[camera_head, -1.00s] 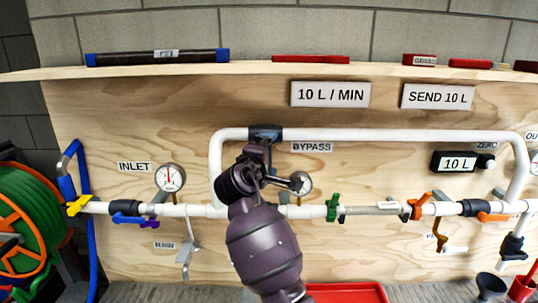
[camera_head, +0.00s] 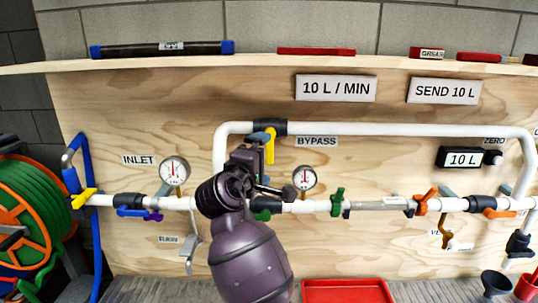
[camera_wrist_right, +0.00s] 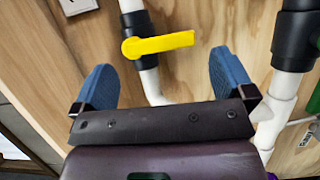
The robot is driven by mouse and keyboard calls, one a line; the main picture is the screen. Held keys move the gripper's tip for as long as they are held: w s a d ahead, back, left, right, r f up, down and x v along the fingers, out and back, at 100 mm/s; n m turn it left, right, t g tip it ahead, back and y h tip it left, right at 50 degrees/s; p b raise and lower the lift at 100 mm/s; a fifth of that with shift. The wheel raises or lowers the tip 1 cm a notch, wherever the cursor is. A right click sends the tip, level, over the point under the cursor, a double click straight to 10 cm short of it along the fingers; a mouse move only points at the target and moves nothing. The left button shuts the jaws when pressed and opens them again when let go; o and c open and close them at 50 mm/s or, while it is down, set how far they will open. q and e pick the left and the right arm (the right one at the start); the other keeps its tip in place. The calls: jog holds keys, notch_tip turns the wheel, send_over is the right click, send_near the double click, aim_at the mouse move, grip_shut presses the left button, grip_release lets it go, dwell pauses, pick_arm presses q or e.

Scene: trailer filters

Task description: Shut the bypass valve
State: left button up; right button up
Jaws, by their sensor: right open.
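The bypass valve (camera_head: 270,127) is a black body on the upper white pipe, left of the BYPASS label. Its yellow handle (camera_head: 269,145) hangs down, across the line of the pipe. My right gripper (camera_head: 248,157) is just below and in front of it, partly covering the pipe behind. In the right wrist view, the yellow handle (camera_wrist_right: 158,44) lies crosswise to the pipe at the black valve body (camera_wrist_right: 140,35). The open blue fingers of my right gripper (camera_wrist_right: 165,76) are apart, with nothing held between them, and the handle lies beyond them. My left gripper is out of view.
A gauge (camera_head: 304,178) is right of my gripper; another gauge (camera_head: 174,171) is near INLET. The lower white pipe (camera_head: 310,207) carries several coloured valve handles, including a green one (camera_head: 337,201). A red tray (camera_head: 346,290) lies below. A shelf (camera_head: 390,69) runs above.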

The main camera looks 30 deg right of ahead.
jog(key=v, duration=0.3)
jog(key=shift+s+a, duration=0.25)
jog(key=shift+a, duration=0.05)
dwell(0.3)
